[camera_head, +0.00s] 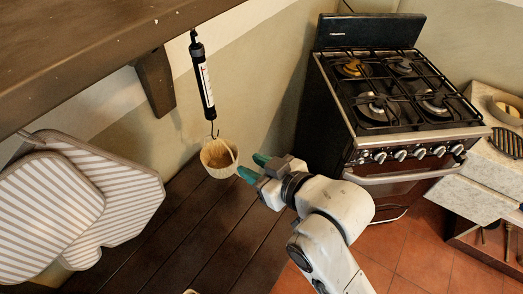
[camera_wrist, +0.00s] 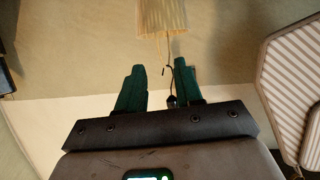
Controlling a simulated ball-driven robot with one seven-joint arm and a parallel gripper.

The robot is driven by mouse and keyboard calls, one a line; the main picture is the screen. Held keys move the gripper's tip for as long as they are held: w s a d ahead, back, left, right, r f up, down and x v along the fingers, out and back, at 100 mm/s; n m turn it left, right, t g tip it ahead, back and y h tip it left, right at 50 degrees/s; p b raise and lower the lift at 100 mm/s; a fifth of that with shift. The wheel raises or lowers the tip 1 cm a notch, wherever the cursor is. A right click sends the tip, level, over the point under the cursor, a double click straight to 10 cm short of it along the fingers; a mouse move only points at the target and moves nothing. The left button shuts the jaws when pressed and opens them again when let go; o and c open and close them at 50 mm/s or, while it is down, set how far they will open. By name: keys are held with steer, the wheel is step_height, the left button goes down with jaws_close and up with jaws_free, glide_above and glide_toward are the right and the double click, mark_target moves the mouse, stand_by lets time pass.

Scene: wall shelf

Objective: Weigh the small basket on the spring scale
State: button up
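The small basket (camera_head: 218,161), pale and woven, is under the hook of the black spring scale (camera_head: 204,84) in the head view. It looks suspended there, but the contact between handle and hook is too small to make out. The scale hangs upright below the dark shelf. My gripper (camera_head: 254,167) is just right of the basket, with its green fingers apart and empty. In the wrist view the basket (camera_wrist: 163,17) is at the top edge, partly cut off. The hook (camera_wrist: 165,70) shows between my open fingers (camera_wrist: 155,82), with the scale's dark end below it.
The dark shelf (camera_head: 75,45) and its bracket (camera_head: 156,83) are at upper left. Striped boards or mitts (camera_head: 120,190) are on the left. Dark planks (camera_head: 190,235) lie below the basket. A stove (camera_head: 390,110) stands on the right, with a counter beyond.

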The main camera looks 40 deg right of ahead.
mark_target(227, 148)
steer(key=p+x, duration=0.1)
steer(key=x, duration=0.9)
steer(key=shift+w, duration=0.4)
steer(key=shift+c, duration=0.5)
jaws_close()
steer(key=shift+d+r+p, duration=0.15)
steer(key=shift+r+p, duration=0.5)
steer(key=shift+p, duration=0.25)
steer(key=shift+r+p, duration=0.25)
steer(key=shift+p, duration=0.3)
steer(key=shift+w+f+b, duration=0.1)
steer(key=shift+f+b, duration=0.2)
steer(key=shift+b, duration=1.15)
